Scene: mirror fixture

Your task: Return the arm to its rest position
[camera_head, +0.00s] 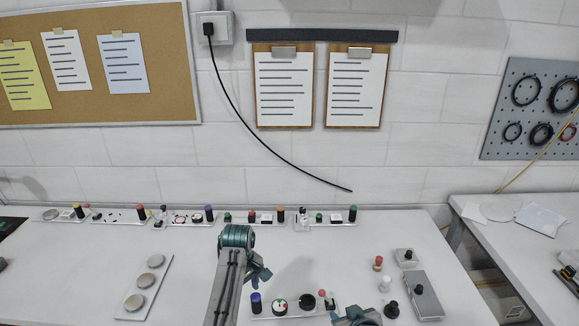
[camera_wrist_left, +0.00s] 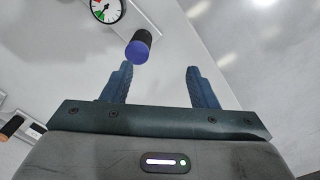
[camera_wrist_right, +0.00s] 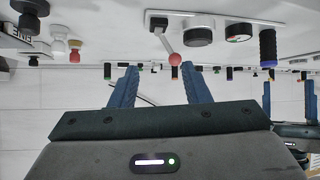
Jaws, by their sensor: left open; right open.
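My left arm reaches up from the bottom in the head view, and its gripper (camera_head: 260,272) hangs above the table, open and empty. In the left wrist view the open left fingers (camera_wrist_left: 160,82) have a black handle with a purple end (camera_wrist_left: 138,46) just beyond them, not between them. My right gripper (camera_head: 357,318) is at the bottom edge in the head view, partly cut off. In the right wrist view its open fingers (camera_wrist_right: 160,85) point towards a red ball-ended lever (camera_wrist_right: 175,60); I cannot tell how far apart they are. Part of my left gripper shows at the right edge.
A panel (camera_head: 290,316) carries the purple handle, a gauge (camera_head: 280,306), a black knob (camera_head: 307,301) and the red lever. A plate with round discs (camera_head: 148,286) lies left. A grey box (camera_head: 423,296) and small knobs stand right. Several panels line the table's back.

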